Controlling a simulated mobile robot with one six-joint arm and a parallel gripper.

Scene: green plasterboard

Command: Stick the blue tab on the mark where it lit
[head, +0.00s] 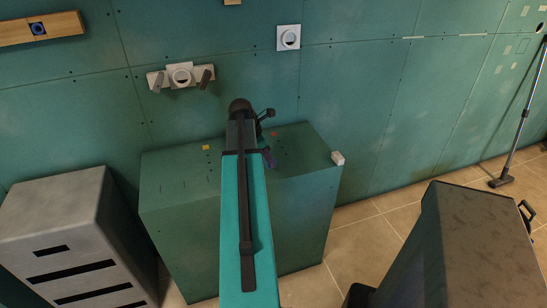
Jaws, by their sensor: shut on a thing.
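My gripper (267,114) is a small dark shape at the far end of my teal arm, in front of the green wall and above the back of the green box (170,170). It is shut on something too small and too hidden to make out. No blue tab shows clearly. A small purple-blue piece (268,157) shows beside my arm over the box top, and I cannot tell what it is. A yellow tab (205,147) and a red tab (274,134) lie on the box top. No lit mark shows on the wall.
On the wall are a twin-lamp fixture (181,76), a white square fitting (289,38) and a wooden bar (40,28). A white block (338,158) sits at the box's right edge. A grey cabinet (60,225) stands left.

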